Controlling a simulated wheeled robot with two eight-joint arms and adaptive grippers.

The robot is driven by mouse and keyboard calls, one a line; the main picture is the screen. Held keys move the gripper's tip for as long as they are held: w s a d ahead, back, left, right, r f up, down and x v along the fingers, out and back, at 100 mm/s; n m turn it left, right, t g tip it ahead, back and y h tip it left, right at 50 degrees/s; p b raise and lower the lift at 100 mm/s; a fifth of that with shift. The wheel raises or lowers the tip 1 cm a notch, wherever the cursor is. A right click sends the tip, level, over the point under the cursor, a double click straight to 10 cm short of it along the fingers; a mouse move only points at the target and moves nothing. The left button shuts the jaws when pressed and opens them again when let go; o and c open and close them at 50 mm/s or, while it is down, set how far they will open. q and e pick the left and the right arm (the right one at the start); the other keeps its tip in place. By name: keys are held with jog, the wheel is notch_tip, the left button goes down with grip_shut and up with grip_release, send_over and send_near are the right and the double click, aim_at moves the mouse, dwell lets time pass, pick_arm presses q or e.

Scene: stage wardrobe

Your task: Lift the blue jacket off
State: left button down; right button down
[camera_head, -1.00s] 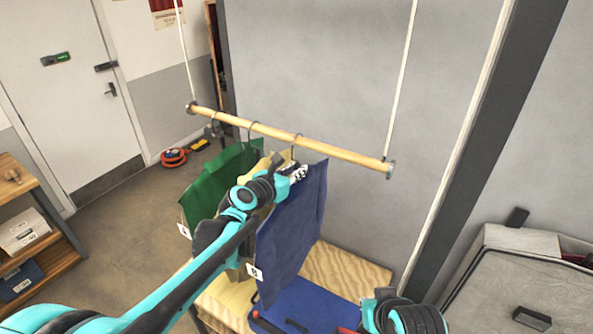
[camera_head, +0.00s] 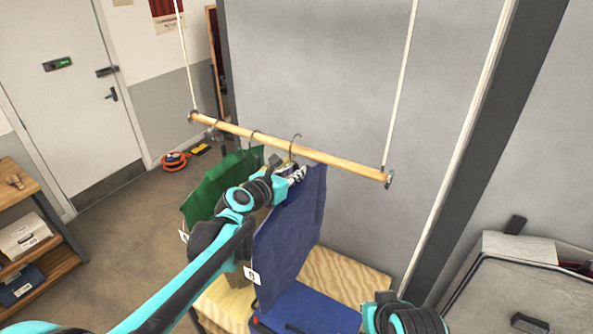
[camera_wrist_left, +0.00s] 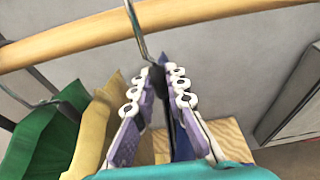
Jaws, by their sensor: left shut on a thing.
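The blue jacket (camera_head: 292,230) hangs from a hanger below the wooden rail (camera_head: 345,167), with a white tag (camera_head: 252,277) at its lower left corner. My left gripper (camera_head: 298,174) is shut on the blue jacket's hanger (camera_wrist_left: 158,82), just under the hook. The hook (camera_head: 295,142) rises a little above the rail in the head view. In the left wrist view the hook (camera_wrist_left: 133,25) passes in front of the rail, and its top is out of frame. My right gripper is not in view; only part of that arm shows at the bottom.
A green garment (camera_head: 215,185) and a tan garment (camera_wrist_left: 98,125) hang to the left of the blue jacket. Below stand a wooden table (camera_head: 345,272) and a blue case (camera_head: 310,312). A grey wall is close behind the rail. A shelf (camera_head: 60,235) stands far left.

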pick_arm(q)
jog(key=shift+s+a+p, duration=0.1)
jog(key=shift+s+a, duration=0.65)
jog(key=shift+s, duration=0.4)
jog(key=shift+s+a+p, duration=0.15)
jog(key=shift+s+a, duration=0.65)
jog(key=shift+s, duration=0.35)
jog(key=shift+s+a+p, duration=0.1)
jog(key=shift+s+a, duration=0.65)
jog(key=shift+s, duration=0.4)
jog(key=shift+s+a, duration=0.35)
jog(key=shift+s, duration=0.15)
jog(key=s+a+p, duration=0.3)
jog(key=s+a, duration=0.4)
jog(key=s, duration=0.4)
jog(key=s+a+p, duration=0.4)
jog(key=s+a, duration=0.3)
jog(key=s, duration=0.4)
jog(key=shift+a, duration=0.4)
